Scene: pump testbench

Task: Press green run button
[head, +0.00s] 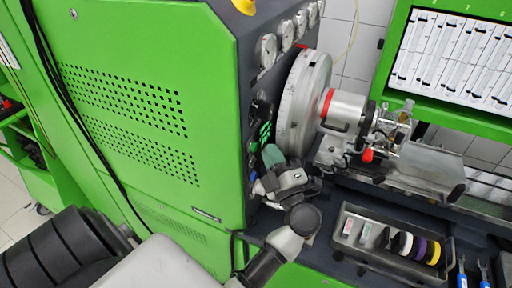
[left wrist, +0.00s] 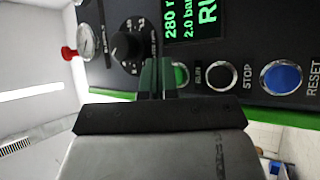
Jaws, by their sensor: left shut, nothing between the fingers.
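The green run button (left wrist: 181,75) shows in the left wrist view on the dark control panel, with a RUN label to its right. Its left part is hidden behind my fingers. My left gripper (left wrist: 158,78) is shut and empty, its dark green fingertips at the button's left edge. I cannot tell whether they touch it. In the head view my left gripper (head: 271,154) is at the panel's edge, just below the lit green display (head: 264,131); the run button is not discernible there. My right gripper is not in view.
In the left wrist view a STOP button (left wrist: 222,77) and a blue RESET button (left wrist: 283,77) lie to the right. A black knob (left wrist: 127,47) sits to the left. In the head view a large dial wheel (head: 300,103) and a parts tray (head: 390,247) are to the right.

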